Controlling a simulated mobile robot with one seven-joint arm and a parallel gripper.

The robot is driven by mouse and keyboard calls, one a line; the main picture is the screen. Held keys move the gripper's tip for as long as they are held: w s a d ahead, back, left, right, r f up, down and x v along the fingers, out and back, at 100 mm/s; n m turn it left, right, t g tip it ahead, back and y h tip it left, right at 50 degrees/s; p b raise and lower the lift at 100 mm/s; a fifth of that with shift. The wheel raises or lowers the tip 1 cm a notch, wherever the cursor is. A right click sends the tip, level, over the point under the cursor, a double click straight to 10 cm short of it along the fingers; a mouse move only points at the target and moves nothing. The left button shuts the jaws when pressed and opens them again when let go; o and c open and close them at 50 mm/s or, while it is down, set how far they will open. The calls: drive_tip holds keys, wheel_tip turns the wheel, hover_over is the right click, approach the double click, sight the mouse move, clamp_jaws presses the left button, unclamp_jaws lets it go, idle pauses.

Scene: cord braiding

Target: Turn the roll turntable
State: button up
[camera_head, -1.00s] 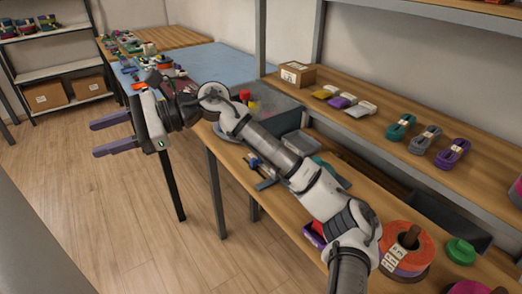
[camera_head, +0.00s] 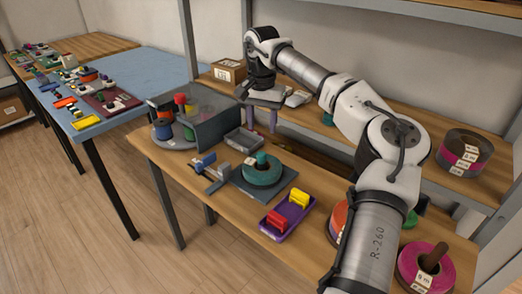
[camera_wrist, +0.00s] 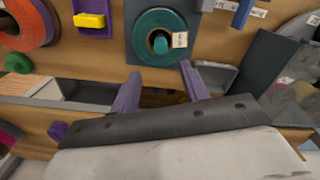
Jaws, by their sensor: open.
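The roll turntable (camera_head: 176,145) appears as a round grey disc at the left end of the wooden bench in the head view. My gripper (camera_head: 262,121) has two purple fingers, open and pointing down, to the right of the housing and apart from the turntable. In the wrist view my open fingers (camera_wrist: 160,78) have nothing between them. There, part of a greyish housing shows at the right edge.
A teal roll (camera_head: 262,173) lies on a dark square base near my gripper. A grey tray (camera_head: 243,140), a blue-and-grey clamp-like tool (camera_head: 210,172) and a purple tray (camera_head: 288,218) share the bench. A shelf with a cardboard box (camera_head: 228,70) stands behind.

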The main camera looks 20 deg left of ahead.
sight(261, 153)
wheel_tip(261, 153, down, 10)
drive_tip(key=shift+r+p, duration=0.1)
drive_tip(key=shift+p, duration=0.5)
drive_tip(key=shift+c, duration=0.2)
drive_tip(key=c, duration=0.9)
